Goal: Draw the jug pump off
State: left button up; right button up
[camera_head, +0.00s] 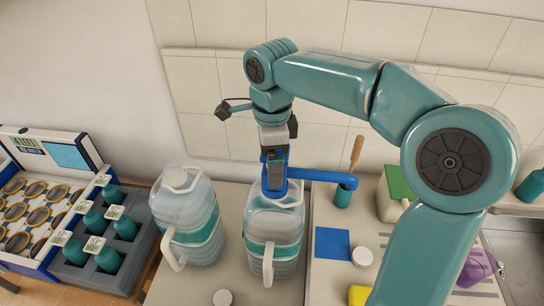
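The jug pump (318,176) is blue, with a spout reaching right from its head. It stands at the mouth of a clear water jug (287,250) with a teal band and a white handle. My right gripper (275,174) comes down from above onto the pump head, and its fingers overlap the blue part. The grip itself is too small and covered to tell open from shut. The join between pump and jug neck is partly hidden by the gripper. My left gripper is out of view.
A second jug (188,215) with a white cap stands close on the left. Right of the pumped jug are a teal cup (342,197) with a wooden-handled tool, a blue square (332,243) and a white lid (362,257). Another white lid (222,298) lies in front. A tiled wall stands behind.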

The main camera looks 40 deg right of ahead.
jog(key=shift+s, duration=0.1)
jog(key=shift+c, duration=0.4)
jog(key=shift+d, duration=0.2)
jog(key=c, duration=1)
jog(key=shift+w+a, duration=0.15)
jog(key=shift+w, duration=0.05)
jog(key=shift+c, duration=1)
jog(key=shift+s+r, duration=0.1)
jog(key=shift+r, duration=0.2)
jog(key=shift+c, duration=0.5)
jog(key=shift+r+p, duration=0.5)
jog(key=shift+p, duration=0.25)
jog(key=shift+r+p, duration=0.5)
jog(key=shift+r, duration=1.15)
